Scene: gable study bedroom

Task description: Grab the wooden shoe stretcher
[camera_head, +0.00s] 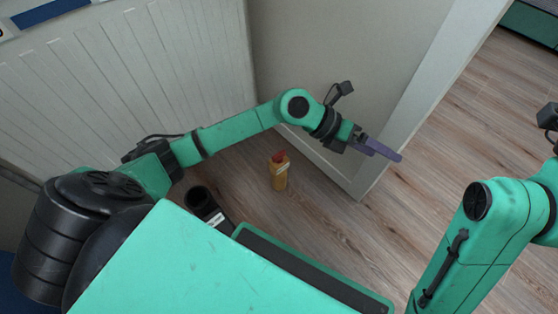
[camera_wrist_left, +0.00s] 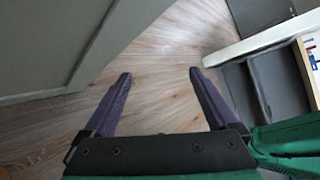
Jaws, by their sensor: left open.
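I cannot make out a wooden shoe stretcher in either view. My left gripper (camera_head: 385,151) is stretched out in front of the pale panel's edge in the head view. In the left wrist view its two purple fingers (camera_wrist_left: 160,74) are wide apart, with only bare wood floor between them. My right arm comes in at the right edge of the head view, but its fingers are out of the picture.
An orange-yellow bottle (camera_head: 279,172) with a red cap stands on the wood floor (camera_head: 325,205). A white ribbed panel (camera_head: 130,75) is at left. A grey open-compartment unit (camera_wrist_left: 265,85) stands right in the wrist view. Floor beyond the pale panel (camera_head: 345,90) is clear.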

